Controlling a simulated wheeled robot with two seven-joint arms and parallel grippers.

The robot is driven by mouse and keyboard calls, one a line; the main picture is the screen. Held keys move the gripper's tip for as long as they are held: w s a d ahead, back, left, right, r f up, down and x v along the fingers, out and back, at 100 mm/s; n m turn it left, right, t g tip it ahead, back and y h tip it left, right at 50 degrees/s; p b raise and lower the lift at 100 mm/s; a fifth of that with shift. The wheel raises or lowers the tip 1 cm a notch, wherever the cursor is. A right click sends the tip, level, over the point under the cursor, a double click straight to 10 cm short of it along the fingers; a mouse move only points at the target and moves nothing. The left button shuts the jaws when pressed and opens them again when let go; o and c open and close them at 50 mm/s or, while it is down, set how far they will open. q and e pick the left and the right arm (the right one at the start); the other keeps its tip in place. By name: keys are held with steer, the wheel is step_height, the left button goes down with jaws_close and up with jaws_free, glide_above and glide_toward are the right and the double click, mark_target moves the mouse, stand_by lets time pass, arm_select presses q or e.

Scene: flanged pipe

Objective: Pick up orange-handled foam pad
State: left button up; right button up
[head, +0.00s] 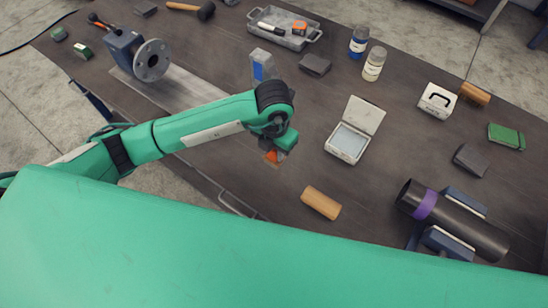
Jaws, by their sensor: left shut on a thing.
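My left gripper (279,148) is over the middle of the table, at the end of the green arm from the left. It is shut on the orange-handled foam pad (272,157), of which only a small orange part shows below the jaws. The rest of the pad is hidden by the gripper or too small to make out. I cannot tell whether it touches the table. My right gripper is not in view.
An open white box (345,143) stands right of the gripper, and a tan block (321,203) lies nearer. A flanged pipe (152,61) is at the upper left. A black pipe with a purple band (465,226) rests on blue supports at the right.

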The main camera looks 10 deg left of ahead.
arm_select(q)
step_height(320, 180, up, 14)
steer(key=b, duration=0.2)
steer(key=shift+r, duration=0.25)
steer(key=shift+o, duration=0.9)
steer(key=shift+c, duration=0.4)
steer(key=shift+a, duration=0.1)
stand_by(1.0)
